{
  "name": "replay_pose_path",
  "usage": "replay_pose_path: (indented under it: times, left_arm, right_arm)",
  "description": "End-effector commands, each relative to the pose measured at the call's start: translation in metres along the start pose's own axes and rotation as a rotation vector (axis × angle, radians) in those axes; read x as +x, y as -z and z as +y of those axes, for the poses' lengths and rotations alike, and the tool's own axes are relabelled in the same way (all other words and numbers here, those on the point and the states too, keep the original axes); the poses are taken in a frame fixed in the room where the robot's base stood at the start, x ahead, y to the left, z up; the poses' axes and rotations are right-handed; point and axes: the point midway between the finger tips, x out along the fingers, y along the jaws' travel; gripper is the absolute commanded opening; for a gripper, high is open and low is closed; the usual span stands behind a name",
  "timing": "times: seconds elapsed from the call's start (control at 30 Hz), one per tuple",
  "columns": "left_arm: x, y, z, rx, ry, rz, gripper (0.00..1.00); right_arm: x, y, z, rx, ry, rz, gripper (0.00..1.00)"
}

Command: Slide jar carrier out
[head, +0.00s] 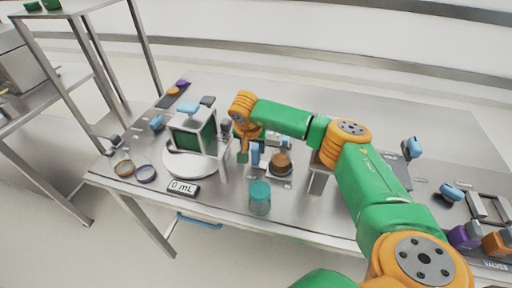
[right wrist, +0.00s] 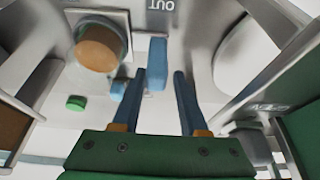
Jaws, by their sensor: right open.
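The jar carrier seems to be a metal plate (right wrist: 117,20) with a round brown-topped jar (right wrist: 96,48) on it. A blue upright handle (right wrist: 157,60) stands beside it, close to an "OUT" label. In the head view the brown-topped jar (head: 281,162) and the blue handle (head: 256,156) are near the table's middle. My right gripper (right wrist: 162,80) is open, its two blue fingers pointing at the handle, which shows between the fingertips. Whether they touch it I cannot tell. My right gripper (head: 246,152) is partly hidden by its own wrist in the head view. My left gripper is not in view.
Left of the gripper is a framed station with a green panel (head: 209,134) over a round white plate (head: 180,164). A "0 mL" display (head: 183,188) lies left. Valves (head: 465,236) are at right.

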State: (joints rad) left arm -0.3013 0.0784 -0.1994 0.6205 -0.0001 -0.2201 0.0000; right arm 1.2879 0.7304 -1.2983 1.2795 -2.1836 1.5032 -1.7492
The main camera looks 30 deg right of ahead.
Motion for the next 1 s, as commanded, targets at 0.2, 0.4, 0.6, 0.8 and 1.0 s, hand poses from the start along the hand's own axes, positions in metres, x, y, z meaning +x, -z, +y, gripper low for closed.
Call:
replay_pose_path:
  times: [0.2,0.4,0.6,0.8,1.0]
  left_arm:
    - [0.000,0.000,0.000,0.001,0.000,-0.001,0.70]
    - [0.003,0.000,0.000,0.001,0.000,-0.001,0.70]
    - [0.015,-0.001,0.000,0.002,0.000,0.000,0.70]
    - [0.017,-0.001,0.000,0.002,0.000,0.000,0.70]
    - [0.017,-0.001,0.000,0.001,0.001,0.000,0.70]
  right_arm:
    - [0.001,-0.001,0.001,-0.001,-0.005,-0.003,0.60]
    - [-0.006,-0.001,0.001,-0.002,-0.004,-0.002,0.60]
    - [-0.048,-0.002,-0.002,-0.004,-0.002,0.001,0.60]
    - [-0.070,-0.002,-0.002,-0.003,-0.005,-0.001,0.60]
    - [-0.070,-0.001,-0.002,-0.004,-0.006,-0.002,0.60]
